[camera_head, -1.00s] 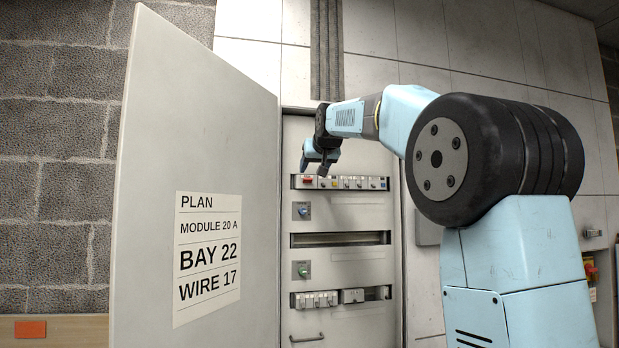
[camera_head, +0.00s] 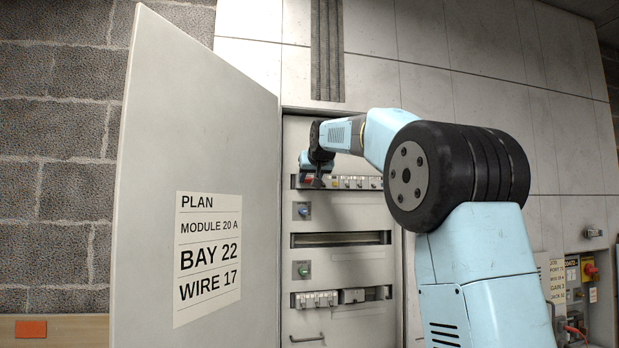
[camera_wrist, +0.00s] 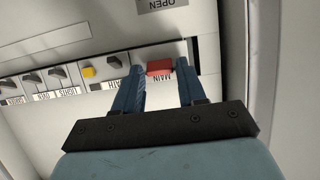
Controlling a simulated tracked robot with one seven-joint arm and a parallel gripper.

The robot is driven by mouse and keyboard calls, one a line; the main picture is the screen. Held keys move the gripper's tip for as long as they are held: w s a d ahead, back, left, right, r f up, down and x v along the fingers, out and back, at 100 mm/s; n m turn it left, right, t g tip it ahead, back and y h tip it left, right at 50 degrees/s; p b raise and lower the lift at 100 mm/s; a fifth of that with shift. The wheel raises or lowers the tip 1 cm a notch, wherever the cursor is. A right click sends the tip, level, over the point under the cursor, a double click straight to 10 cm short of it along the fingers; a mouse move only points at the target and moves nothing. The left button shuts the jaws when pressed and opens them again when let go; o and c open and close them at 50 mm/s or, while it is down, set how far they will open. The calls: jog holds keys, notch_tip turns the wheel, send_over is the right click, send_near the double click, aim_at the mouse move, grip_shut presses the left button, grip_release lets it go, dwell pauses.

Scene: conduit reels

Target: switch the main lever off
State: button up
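In the wrist view my gripper's two blue fingers (camera_wrist: 160,75) are open, one on each side of the red lever. Small gaps seem to show between fingers and lever; contact is hard to tell. Whether the lever is on or off is unclear.
A yellow button (camera_wrist: 88,72) and several dark switches (camera_wrist: 55,73) sit beside the lever. The open cabinet door (camera_head: 200,120) stands left of my arm, bearing a plan sheet (camera_head: 208,255). Another panel with a red knob (camera_head: 590,271) is at the far right.

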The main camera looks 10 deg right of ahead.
aim_at(307, 185)
jog(key=c, duration=0.7)
jog(key=shift+s+f, duration=0.1)
jog(key=shift+f, duration=0.05)
jog(key=shift+s+f+t, duration=0.1)
jog(key=shift+f+t, duration=0.25)
jog(key=shift+t, duration=0.65)
jog(key=f+t, duration=0.1)
jog(key=t, duration=0.1)
jog(key=shift+f+t, duration=0.15)
jog(key=shift+t, duration=0.25)
jog(key=f+t, duration=0.1)
jog(key=t, duration=0.2)
jog(key=shift+f, duration=0.15)
jog(key=shift+w+f+t, duration=0.15)
jog(key=shift+f+t, duration=0.15)
jog(key=shift+t, duration=0.5)
jog(key=shift+w+f+t, duration=0.15)
jog(key=shift+f+t, duration=0.15)
jog(key=shift+t, duration=0.5)
